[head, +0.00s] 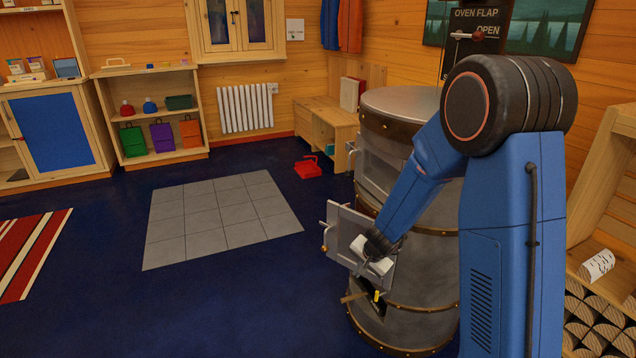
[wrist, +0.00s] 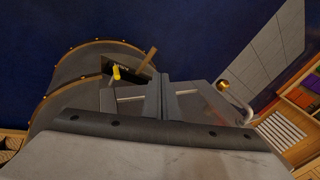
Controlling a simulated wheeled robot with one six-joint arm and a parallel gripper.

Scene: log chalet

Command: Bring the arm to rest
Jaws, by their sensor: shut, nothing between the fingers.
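My gripper (head: 364,264) is at the end of my blue arm, pointing down in front of the open door (head: 345,235) of the grey round stove (head: 425,265). In the wrist view the gripper fingers (wrist: 162,97) are together, with nothing between them. The grey door (wrist: 200,105) and its brass knob (wrist: 223,85) lie close behind the fingers. I cannot tell whether the fingers touch the door. Below the door, a wooden piece and a yellow knob (head: 376,295) stick out at a dark opening in the stove.
A red tray (head: 307,168) sits on the blue floor near a low wooden bench (head: 325,125). Grey floor tiles (head: 220,215) lie to the left. A rack of logs (head: 600,320) stands at the right. The floor left of the stove is open.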

